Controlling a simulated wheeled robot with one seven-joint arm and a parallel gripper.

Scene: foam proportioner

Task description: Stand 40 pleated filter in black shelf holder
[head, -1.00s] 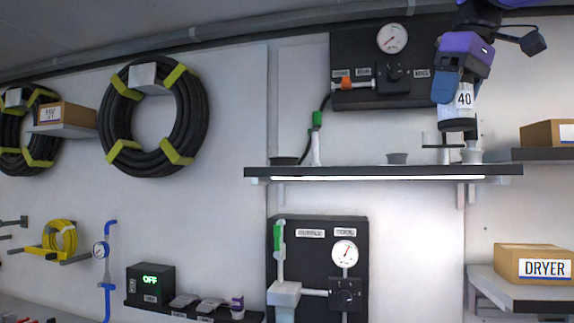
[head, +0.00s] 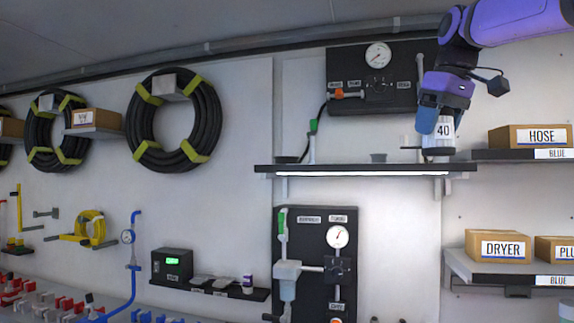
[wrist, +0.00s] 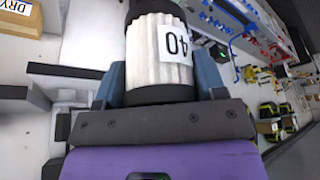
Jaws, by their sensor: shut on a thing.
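The pleated filter (head: 441,131) is white with black ends and a label reading 40. My gripper (head: 437,122) is shut on it at the right end of the black shelf (head: 350,170). The filter looks upright in the head view, its lower end close to the shelf top. I cannot tell whether it sits in a holder there. In the wrist view the filter (wrist: 158,52) lies between both fingers of my gripper (wrist: 160,85). A small grey cup (head: 378,157) stands on the shelf to the left, and a dark low cup (head: 286,159) stands farther left.
A gauge panel (head: 372,78) is on the wall above the shelf, left of my gripper. A HOSE box (head: 530,137) on another shelf is close on the right. A DRYER box (head: 498,246) is below it. The middle of the black shelf is mostly clear.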

